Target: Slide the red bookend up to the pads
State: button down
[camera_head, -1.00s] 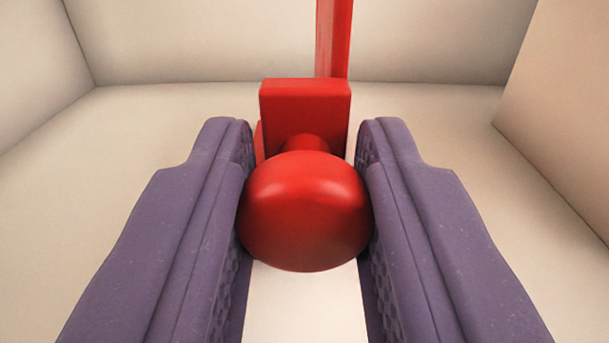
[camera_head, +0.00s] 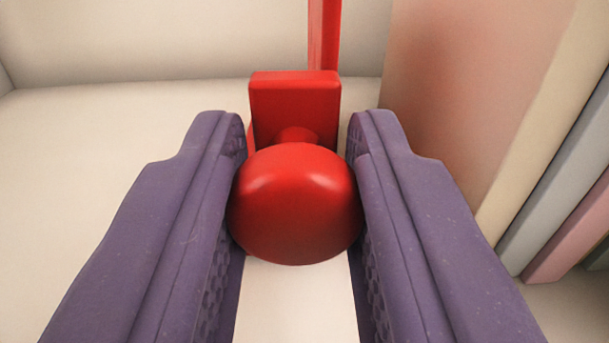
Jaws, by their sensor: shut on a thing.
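The red bookend (camera_head: 295,110) stands upright in the middle of the view, with a round red knob (camera_head: 295,205) facing me and a tall thin red plate (camera_head: 324,38) rising behind. My gripper (camera_head: 297,150) is shut on the knob, one purple finger on each side. The pads (camera_head: 560,195) stand upright in a row at the right, cream, grey, pink and darker ones. The cream pad (camera_head: 455,110) is nearest the bookend and carries a reddish tint on its face. My right finger hides part of the space between them, so I cannot tell if they touch.
A pale back wall (camera_head: 180,40) closes off the space behind the bookend. The pale floor (camera_head: 90,150) is clear to the left of the bookend. A corner of the walls shows at the far left edge.

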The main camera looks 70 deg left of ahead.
jog(key=c, duration=0.9)
grip_release()
jog(key=shift+o, duration=0.2)
jog(key=b+v, duration=0.1)
jog(key=v, duration=0.6)
jog(key=shift+s+d+b, duration=0.2)
jog(key=shift+d+b, duration=0.15)
jog(key=shift+d, duration=0.05)
